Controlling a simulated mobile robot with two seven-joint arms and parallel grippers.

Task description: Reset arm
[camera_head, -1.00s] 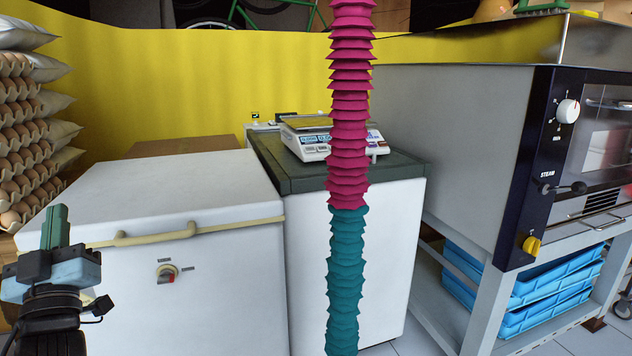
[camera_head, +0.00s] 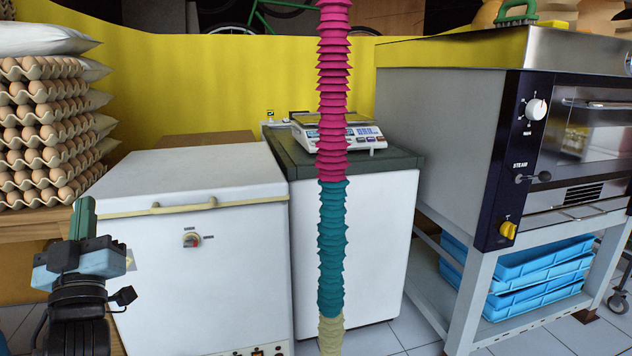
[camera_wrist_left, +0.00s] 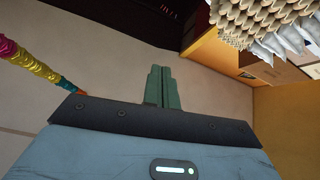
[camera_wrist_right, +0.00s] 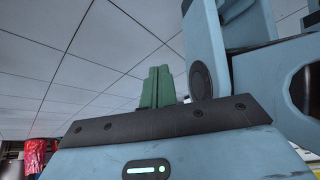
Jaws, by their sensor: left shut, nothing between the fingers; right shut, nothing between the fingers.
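My left gripper (camera_head: 84,216) shows at the lower left in the head view, pointing up, in front of the white chest freezer's left side. Its green fingers are together and empty; they also show shut in the left wrist view (camera_wrist_left: 162,87). My right gripper is outside the head view. In the right wrist view (camera_wrist_right: 157,86) its green fingers are together with nothing between them, with the tiled ceiling or floor grid behind and one of my blue arm links beside it.
A white chest freezer (camera_head: 190,180) stands in front of my left arm. Stacked egg trays (camera_head: 40,135) are at the far left. A scale (camera_head: 338,131) sits on a dark-topped cabinet (camera_head: 385,163). An oven (camera_head: 450,130) stands right, above blue trays (camera_head: 535,280). A ribbed pink-and-teal column (camera_head: 333,120) crosses the middle.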

